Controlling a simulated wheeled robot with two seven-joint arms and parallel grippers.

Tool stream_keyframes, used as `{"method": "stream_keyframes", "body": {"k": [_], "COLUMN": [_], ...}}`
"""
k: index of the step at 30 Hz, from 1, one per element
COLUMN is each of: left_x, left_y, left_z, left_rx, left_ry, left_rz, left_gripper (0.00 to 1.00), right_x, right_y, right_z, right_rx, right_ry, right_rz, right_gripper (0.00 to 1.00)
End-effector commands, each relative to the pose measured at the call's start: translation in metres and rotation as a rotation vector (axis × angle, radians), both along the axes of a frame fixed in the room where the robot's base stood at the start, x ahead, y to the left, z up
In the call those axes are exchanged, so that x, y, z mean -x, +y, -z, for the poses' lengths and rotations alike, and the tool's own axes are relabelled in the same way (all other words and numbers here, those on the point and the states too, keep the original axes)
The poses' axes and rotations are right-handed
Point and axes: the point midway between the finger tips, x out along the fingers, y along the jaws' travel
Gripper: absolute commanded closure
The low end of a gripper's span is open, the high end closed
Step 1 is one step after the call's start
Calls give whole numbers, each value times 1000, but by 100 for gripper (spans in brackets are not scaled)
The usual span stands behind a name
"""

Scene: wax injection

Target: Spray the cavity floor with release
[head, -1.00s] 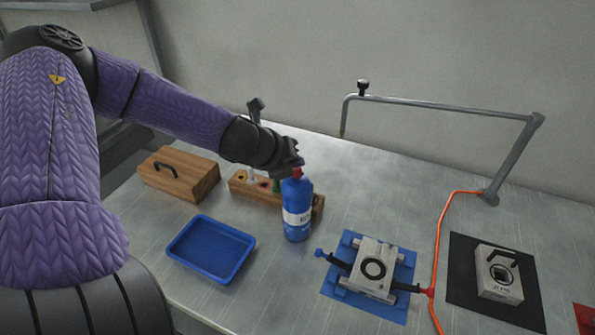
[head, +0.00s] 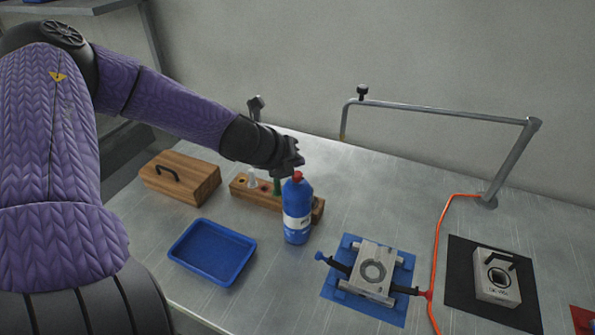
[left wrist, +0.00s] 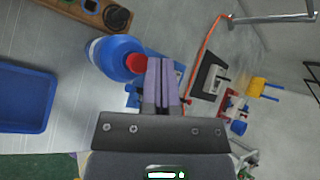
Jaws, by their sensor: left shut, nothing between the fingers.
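A blue bottle (head: 297,212) with a red cap and a white label stands upright on the table. My left gripper (head: 297,163) is just above and behind its cap in the head view. In the left wrist view, the shut fingers (left wrist: 161,65) are empty, beside the bottle's red cap (left wrist: 136,63). A metal mould block (head: 370,270) with a grey ring on its top sits on a blue mat (head: 338,298), with clamp handles at its sides. Another grey block (head: 497,277) with a round opening sits on a black mat (head: 460,285). My right gripper is out of view.
A wooden rack (head: 240,190) stands behind the bottle. A wooden box (head: 185,180) and a blue tray (head: 212,252) are to the left. A grey bent pipe arm (head: 440,110) spans the back right. An orange hose (head: 436,250) runs between the mats.

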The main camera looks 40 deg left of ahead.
Motion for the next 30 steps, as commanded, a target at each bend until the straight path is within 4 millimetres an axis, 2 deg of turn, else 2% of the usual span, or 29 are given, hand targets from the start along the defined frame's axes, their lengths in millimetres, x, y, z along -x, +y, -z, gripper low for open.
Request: {"method": "stream_keyframes", "body": {"k": [4,7,19,30], "left_x": [0,0,0,0], "left_y": [0,0,0,0], "left_z": [0,-6,-61,-59], "left_rx": [0,-1,-2,-1], "left_ry": [0,-1,0,1], "left_rz": [0,0,0,-1], "left_gripper": [100,100,100,100], "right_x": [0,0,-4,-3], "right_y": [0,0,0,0], "right_z": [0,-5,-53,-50], "right_rx": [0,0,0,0], "right_ry": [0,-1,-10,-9], "right_rz": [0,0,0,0], "right_gripper": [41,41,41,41]}}
